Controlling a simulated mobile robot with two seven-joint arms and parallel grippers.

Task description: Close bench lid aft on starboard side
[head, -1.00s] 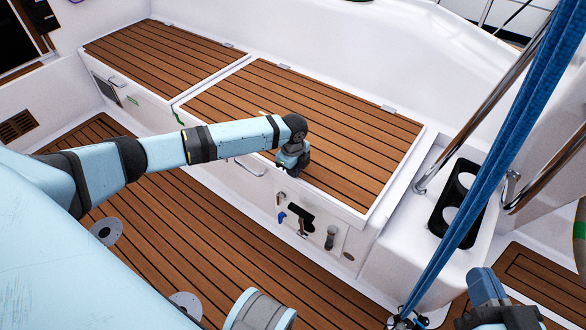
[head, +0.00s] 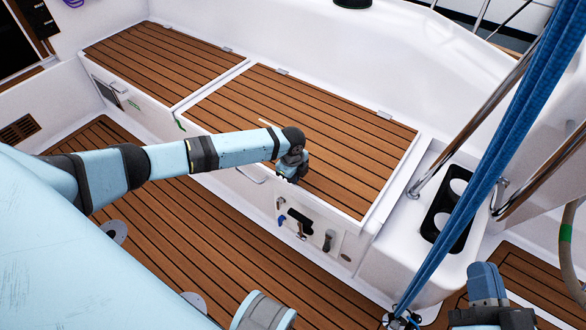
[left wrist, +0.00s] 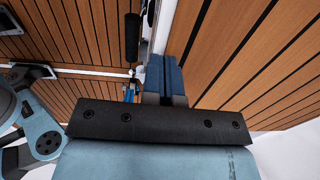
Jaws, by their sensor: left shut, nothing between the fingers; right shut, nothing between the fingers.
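The aft bench lid (head: 335,130) is a teak-slatted panel with a white rim, in the middle of the head view. It lies flat or nearly flat on the bench; whether a small gap remains under its front edge I cannot tell. Its slats also fill the right of the left wrist view (left wrist: 255,60). My left gripper (head: 287,176) is shut and empty at the lid's front edge; its blue fingers show together in the left wrist view (left wrist: 164,75). Whether they touch the lid is unclear. My right gripper (head: 484,272) is shut and empty at the lower right, away from the lid.
A second teak-topped lid (head: 160,60) lies flat further left. A control panel (head: 308,229) with levers is on the bench front below my left gripper. A blue rope (head: 490,160), steel rails and a black cup holder (head: 450,210) stand at right. The teak floor (head: 220,260) is open.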

